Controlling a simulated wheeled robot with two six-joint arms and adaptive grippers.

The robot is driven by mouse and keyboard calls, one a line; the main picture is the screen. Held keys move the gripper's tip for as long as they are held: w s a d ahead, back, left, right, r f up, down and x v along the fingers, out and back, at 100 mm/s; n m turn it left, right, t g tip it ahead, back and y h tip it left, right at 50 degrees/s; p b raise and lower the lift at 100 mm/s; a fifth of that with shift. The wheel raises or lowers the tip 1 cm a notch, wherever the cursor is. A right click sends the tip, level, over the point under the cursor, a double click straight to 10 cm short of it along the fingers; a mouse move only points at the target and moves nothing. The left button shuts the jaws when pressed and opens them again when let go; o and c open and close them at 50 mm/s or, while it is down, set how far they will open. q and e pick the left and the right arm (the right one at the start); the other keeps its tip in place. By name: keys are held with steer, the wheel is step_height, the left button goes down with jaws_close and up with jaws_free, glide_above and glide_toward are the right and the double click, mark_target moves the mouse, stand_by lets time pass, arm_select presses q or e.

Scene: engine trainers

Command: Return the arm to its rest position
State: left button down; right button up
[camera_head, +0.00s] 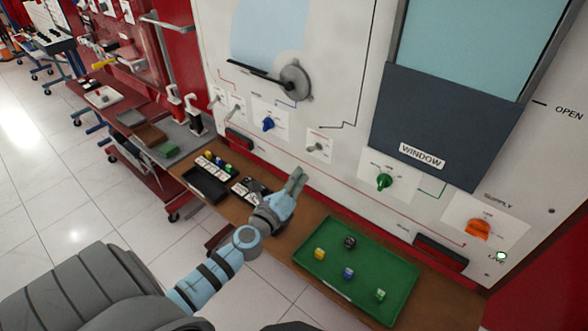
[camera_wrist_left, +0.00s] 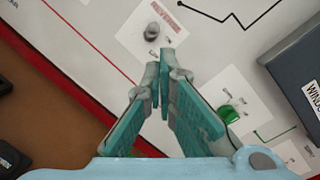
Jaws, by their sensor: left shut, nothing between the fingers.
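My left gripper (camera_head: 296,181) is raised over the bench in front of the white trainer panel (camera_head: 335,75). Its fingers are shut with nothing between them, and in the left wrist view the fingertips (camera_wrist_left: 158,88) come together in front of the panel. My left arm comes in from the lower left of the head view. A grey toggle switch (camera_head: 316,147) on the panel is just beyond the fingertips and apart from them in the picture; it also shows in the left wrist view (camera_wrist_left: 152,32). My right gripper is not in view.
A green tray (camera_head: 330,278) with several coloured knobs lies on the wooden bench (camera_head: 283,240). Black trays (camera_head: 206,186) lie left of the gripper. The panel carries a blue knob (camera_head: 268,124), a green knob (camera_head: 384,181), an orange knob (camera_head: 477,229) and a dark WINDOW cover (camera_head: 440,125).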

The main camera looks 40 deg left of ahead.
arm_select(q)
steer(key=shift+s+d+r, duration=0.1)
steer(key=shift+s+r, duration=0.15)
steer(key=shift+s, duration=0.5)
steer(key=shift+f, duration=0.1)
